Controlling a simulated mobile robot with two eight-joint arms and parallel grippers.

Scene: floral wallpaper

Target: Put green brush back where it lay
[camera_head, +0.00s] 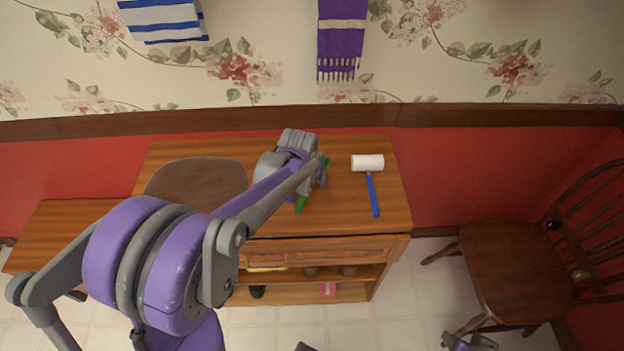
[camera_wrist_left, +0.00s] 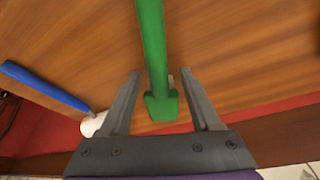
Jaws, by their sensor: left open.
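The green brush (camera_head: 301,202) is on or close above the wooden top of the cabinet (camera_head: 335,222), partly hidden by my left gripper in the head view. In the left wrist view the green brush (camera_wrist_left: 153,52) runs down from the top edge to a wider block end. My left gripper (camera_wrist_left: 157,80) is open, with one finger on each side of the brush and visible gaps. In the head view my left gripper (camera_head: 318,172) is over the cabinet top. Contact between brush and wood is unclear. A purple and grey part of mine, possibly my right gripper (camera_head: 470,343), is cut off at the bottom edge.
A paint roller with a white head (camera_head: 367,163) and blue handle (camera_head: 373,197) lies right of the brush. A brown oval object (camera_head: 195,180) is at the left of the top. A wooden chair (camera_head: 515,262) stands at right. The front right top is clear.

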